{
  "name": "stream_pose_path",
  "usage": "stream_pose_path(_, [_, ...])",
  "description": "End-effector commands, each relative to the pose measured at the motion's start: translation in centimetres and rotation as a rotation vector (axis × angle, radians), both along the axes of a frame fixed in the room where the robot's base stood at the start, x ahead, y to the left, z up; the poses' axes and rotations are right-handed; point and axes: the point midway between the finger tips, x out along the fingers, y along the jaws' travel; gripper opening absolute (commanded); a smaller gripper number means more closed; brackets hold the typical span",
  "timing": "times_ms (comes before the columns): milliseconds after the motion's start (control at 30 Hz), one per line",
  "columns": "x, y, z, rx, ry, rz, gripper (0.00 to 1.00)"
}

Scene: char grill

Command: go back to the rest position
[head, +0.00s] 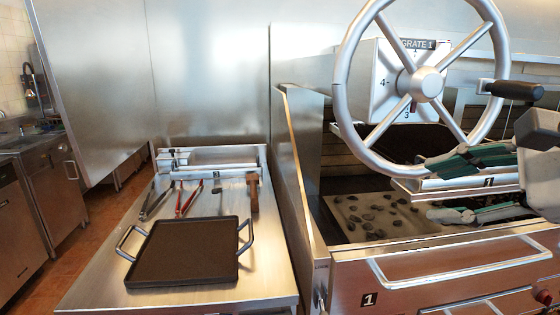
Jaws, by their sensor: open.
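My gripper (433,192) is at the right of the head view, in front of the grill, pointing left. Its two green-padded fingers are spread apart, one above the other, with nothing seen held between them. The upper finger overlaps the lower part of the large metal handwheel (357,150) in the picture. The silver front bar of the grate, with a "1" label (489,181), shows between the fingers. I cannot tell whether the fingers touch it.
Dark coals lie on the grill bed (345,232) below. A metal partition (300,170) separates the grill from the left side table (85,285). That table holds a black griddle pan (185,250), red-handled tongs (189,198), other tools and a rail. Floor (75,240) shows at far left.

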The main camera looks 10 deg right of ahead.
Motion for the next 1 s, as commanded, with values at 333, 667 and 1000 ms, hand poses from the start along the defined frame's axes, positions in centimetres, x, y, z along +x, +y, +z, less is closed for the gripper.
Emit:
stream_pose_path(333, [-6.2,6.5,-8.8,-1.057,0.081,1.01,0.43])
stream_pose_path(667, [-8.4,6.2,-10.7,-1.384,0.086,1.418,0.43])
stream_pose_path(1000, [-8.4,6.2,-10.7,-1.384,0.086,1.418,0.43])
